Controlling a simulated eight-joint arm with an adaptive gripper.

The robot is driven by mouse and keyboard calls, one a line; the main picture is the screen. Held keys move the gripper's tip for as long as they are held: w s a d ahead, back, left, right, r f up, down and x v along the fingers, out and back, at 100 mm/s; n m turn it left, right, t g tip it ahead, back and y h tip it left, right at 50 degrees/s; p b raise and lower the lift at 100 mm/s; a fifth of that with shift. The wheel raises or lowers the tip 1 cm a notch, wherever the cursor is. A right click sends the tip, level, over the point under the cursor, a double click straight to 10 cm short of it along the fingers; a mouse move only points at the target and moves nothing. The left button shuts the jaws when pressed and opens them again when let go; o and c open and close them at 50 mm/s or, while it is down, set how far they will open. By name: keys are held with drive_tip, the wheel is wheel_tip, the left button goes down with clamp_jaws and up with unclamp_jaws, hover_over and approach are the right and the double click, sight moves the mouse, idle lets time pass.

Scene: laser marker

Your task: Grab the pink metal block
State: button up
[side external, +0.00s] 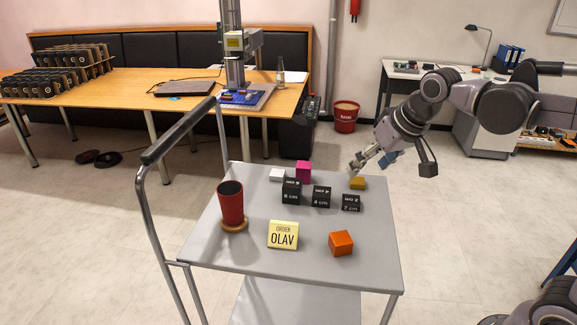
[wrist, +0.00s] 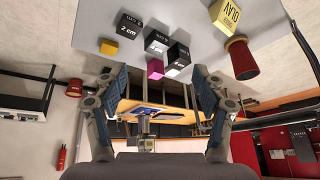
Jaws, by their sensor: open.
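The pink metal block (side external: 303,171) stands near the back edge of the grey cart top, behind the black blocks. It also shows in the wrist view (wrist: 155,68), in the gap between my fingers but farther off. My gripper (side external: 357,165) is open and empty above the back right of the cart, close over the yellow block (side external: 357,183). It is to the right of the pink block and apart from it. In the wrist view both blue-grey fingers of my gripper (wrist: 157,78) are spread wide.
Black labelled blocks (side external: 321,196) stand in a row in front of the pink block. A red cup (side external: 231,203), an order sign (side external: 283,235) and an orange block (side external: 341,243) stand nearer the front. A metal handrail (side external: 160,215) rises at the left.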

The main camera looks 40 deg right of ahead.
drive_tip(key=w+r+m, duration=0.2)
drive_tip(key=w, duration=0.6)
drive_tip(key=m+g+h, duration=0.1)
drive_tip(key=m+g, duration=0.3)
drive_tip(key=m, duration=0.1)
hover_over(304, 165)
drive_tip(key=f, duration=1)
drive_tip(key=shift+s+a+f, duration=0.3)
drive_tip(key=shift+s+a, duration=0.05)
drive_tip(key=shift+s, duration=0.05)
drive_tip(key=f, duration=0.6)
drive_tip(key=w+d+f, duration=0.1)
drive_tip(key=f, duration=0.3)
drive_tip(key=shift+r, duration=0.1)
drive_tip(key=shift+c, duration=0.3)
clamp_jaws()
